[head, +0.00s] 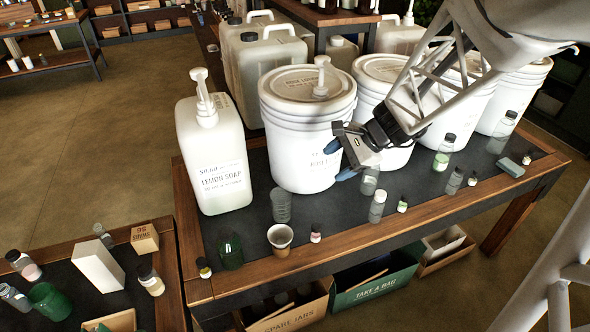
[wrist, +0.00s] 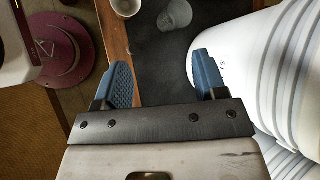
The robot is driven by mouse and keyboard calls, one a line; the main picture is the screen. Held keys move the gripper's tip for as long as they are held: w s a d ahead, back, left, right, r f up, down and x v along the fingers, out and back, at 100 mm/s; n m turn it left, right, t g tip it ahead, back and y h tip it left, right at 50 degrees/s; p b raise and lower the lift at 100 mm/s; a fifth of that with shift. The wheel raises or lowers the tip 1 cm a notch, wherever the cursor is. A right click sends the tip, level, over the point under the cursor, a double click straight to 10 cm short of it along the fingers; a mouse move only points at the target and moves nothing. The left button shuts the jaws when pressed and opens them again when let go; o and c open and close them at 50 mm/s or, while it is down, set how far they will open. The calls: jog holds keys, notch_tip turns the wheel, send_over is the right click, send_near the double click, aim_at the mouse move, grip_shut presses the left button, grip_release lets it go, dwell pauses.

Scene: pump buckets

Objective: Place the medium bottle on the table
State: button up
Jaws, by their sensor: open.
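My gripper (head: 339,160) is above the table (head: 250,215) in front of the white buckets, its blue fingers apart and empty. In the wrist view my gripper (wrist: 163,82) has only table surface between its fingers. Several bottles stand on the table, and I cannot tell which is the medium one. A taller clear bottle (head: 501,133) stands at the far right.
A white pump bucket (head: 300,145) is close beside the gripper; in the wrist view a bucket (wrist: 262,65) fills the right side. A lemon soap jug (head: 212,160), clear cup (head: 281,206), paper cup (head: 280,238) and green jar (head: 230,252) stand left. A side table (head: 70,278) holds more containers.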

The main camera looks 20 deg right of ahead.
jog(key=s+a+r+n+h, duration=0.3)
jog(key=s+a+n, duration=0.3)
jog(key=s+n, duration=0.2)
jog(key=s+a+r+n+g+h, duration=0.1)
jog(key=s+a+r+n+h, duration=0.3)
jog(key=s+a+n, duration=0.3)
jog(key=shift+s+r+n+g, duration=0.35)
jog(key=shift+r+n, duration=0.1)
jog(key=shift+n, duration=0.15)
